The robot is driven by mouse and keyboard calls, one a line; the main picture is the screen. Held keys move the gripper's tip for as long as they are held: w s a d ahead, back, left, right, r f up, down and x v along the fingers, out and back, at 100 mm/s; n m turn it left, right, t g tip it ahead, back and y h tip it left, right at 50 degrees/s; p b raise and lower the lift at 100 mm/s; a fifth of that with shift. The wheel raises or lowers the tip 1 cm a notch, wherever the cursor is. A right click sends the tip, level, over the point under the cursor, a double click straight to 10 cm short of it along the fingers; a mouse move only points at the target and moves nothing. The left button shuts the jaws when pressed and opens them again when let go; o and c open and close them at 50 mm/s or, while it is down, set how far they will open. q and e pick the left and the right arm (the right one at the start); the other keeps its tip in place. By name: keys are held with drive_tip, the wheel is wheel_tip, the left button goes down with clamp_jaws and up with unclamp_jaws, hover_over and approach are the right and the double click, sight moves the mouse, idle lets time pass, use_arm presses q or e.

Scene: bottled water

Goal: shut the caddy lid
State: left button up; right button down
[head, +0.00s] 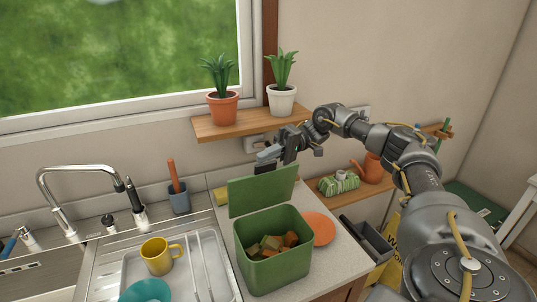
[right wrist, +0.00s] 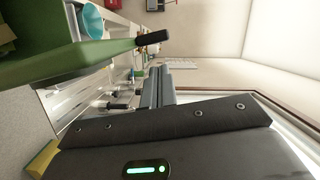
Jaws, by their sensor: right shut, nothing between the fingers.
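The green caddy (head: 275,272) stands on the counter with its lid (head: 262,190) open, standing up at the back edge. Orange and greenish-brown chunks (head: 272,244) show inside it. My right gripper (head: 268,156) is shut and empty, just behind and above the lid's top edge. I cannot tell whether it touches the lid. In the right wrist view the lid (right wrist: 85,62) lies beside the shut fingers (right wrist: 156,86), seen nearly edge-on. My left gripper is not in view.
An orange plate (head: 320,229) lies right of the caddy. A yellow sponge (head: 221,196) and a cup with an orange-handled tool (head: 179,197) are left of the lid. A shelf (head: 245,122) with two potted plants is above. The sink drainer holds a yellow mug (head: 157,257).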

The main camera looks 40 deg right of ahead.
drive_tip(key=shift+s+a+p, duration=0.15)
drive_tip(key=shift+s+p, duration=0.3)
drive_tip(key=shift+s, duration=0.55)
drive_tip(key=shift+a+f, duration=0.1)
drive_tip(key=shift+f, duration=0.05)
drive_tip(key=shift+a, duration=0.1)
